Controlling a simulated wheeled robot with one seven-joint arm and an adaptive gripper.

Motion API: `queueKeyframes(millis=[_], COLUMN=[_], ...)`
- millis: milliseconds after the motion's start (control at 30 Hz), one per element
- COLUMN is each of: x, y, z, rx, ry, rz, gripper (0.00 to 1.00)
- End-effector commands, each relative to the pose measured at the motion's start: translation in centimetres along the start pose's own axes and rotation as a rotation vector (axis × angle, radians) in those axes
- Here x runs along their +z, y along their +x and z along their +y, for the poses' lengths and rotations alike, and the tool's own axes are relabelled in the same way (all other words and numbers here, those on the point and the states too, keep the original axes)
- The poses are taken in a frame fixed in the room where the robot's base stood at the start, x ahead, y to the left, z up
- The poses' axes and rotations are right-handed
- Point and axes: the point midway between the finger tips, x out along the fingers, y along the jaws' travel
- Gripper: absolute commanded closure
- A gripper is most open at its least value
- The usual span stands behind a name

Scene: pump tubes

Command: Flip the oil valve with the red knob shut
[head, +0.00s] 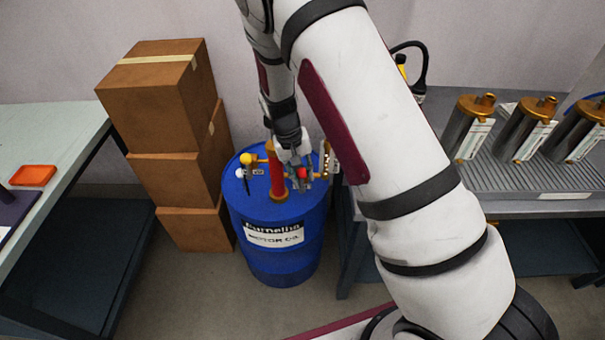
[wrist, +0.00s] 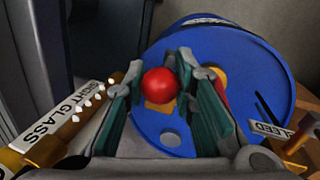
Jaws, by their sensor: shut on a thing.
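A blue motor oil drum (head: 283,270) stands on the floor, and its top also fills much of the wrist view (wrist: 225,45). The valve's red knob (head: 302,172) shows above the right part of the drum top. In the wrist view, the red knob (wrist: 160,85) sits between the two green-padded fingers of my gripper (wrist: 158,98). My gripper (head: 298,168) reaches down over the drum and is shut on the red knob. The lever under the knob and the valve body are mostly hidden by the fingers, so I cannot tell the lever's angle.
A red upright tube (head: 277,175) and a yellow knob (head: 247,158) stand on the drum left of my gripper. A sight glass label (wrist: 42,118) and brass fitting show left in the wrist view. Stacked boxes (head: 165,105) stand left; a bench with metal cylinders (head: 521,133) is right.

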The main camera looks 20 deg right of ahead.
Motion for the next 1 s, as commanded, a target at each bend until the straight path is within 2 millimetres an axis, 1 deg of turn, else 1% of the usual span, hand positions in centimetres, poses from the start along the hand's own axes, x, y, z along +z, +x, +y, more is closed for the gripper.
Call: queueKeyframes(millis=[33, 67, 100, 133, 433, 533, 633, 900, 1000], x=[0.1, 0.1, 0.1, 0.1, 0.0, 0.0, 0.0, 0.3, 0.4], y=[0.0, 0.0, 0.0, 0.0, -0.1, -0.7, -2.0, -6.9, -8.3], z=[-0.2, -0.2, -0.2, -0.2, -0.1, 0.0, 0.2, 1.3, 1.6], rx=[-0.002, -0.002, -0.002, -0.002, -0.002, -0.003, -0.004, -0.004, -0.003], ry=[-0.002, -0.002, -0.002, -0.002, -0.001, -0.001, -0.001, -0.002, -0.001], rz=[-0.002, -0.002, -0.002, -0.002, 0.001, 0.003, 0.004, 0.003, 0.002], gripper=[0.74, 0.67, 0.58, 0.54, 0.54, 0.54, 0.54, 0.54, 0.54])
